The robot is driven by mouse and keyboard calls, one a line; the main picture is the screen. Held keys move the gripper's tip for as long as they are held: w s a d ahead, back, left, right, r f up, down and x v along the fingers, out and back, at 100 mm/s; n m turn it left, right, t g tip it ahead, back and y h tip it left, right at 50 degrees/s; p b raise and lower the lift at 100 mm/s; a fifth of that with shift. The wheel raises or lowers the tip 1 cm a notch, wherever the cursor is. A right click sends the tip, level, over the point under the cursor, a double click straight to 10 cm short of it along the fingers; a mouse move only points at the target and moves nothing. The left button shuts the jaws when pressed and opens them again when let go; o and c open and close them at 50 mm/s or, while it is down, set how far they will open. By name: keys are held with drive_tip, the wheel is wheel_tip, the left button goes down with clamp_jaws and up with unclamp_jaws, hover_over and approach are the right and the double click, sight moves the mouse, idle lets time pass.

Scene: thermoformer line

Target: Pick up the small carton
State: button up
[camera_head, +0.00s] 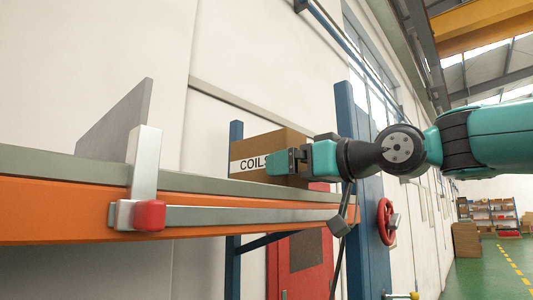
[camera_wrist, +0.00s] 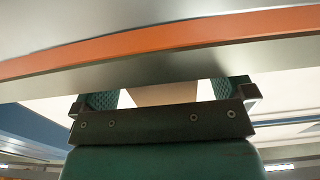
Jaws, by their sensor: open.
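A small brown carton (camera_head: 258,145) with a white band lettered "COILS" stands on the grey shelf near its far end in the head view. My gripper (camera_head: 277,164) is in front of the carton and overlaps its lower right part, hiding some of the label. In the wrist view my gripper (camera_wrist: 166,92) is open, its two green ridged pads apart. A brown patch, apparently the carton (camera_wrist: 166,94), shows between the pads. I cannot tell whether either pad touches it.
The shelf has an orange front beam (camera_head: 60,210), also seen in the wrist view (camera_wrist: 190,38). A grey upright bracket (camera_head: 145,160) with a red-ended bar (camera_head: 250,215) runs along the front. A blue post (camera_head: 352,120) and red handwheel (camera_head: 386,221) stand beyond.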

drive_tip(key=shift+x, duration=0.85)
drive_tip(key=c, duration=1.2)
drive_tip(key=shift+r, duration=0.2)
drive_tip(key=shift+r, duration=0.6)
drive_tip(key=shift+r+p, duration=3.35)
drive_tip(key=shift+r, duration=5.9)
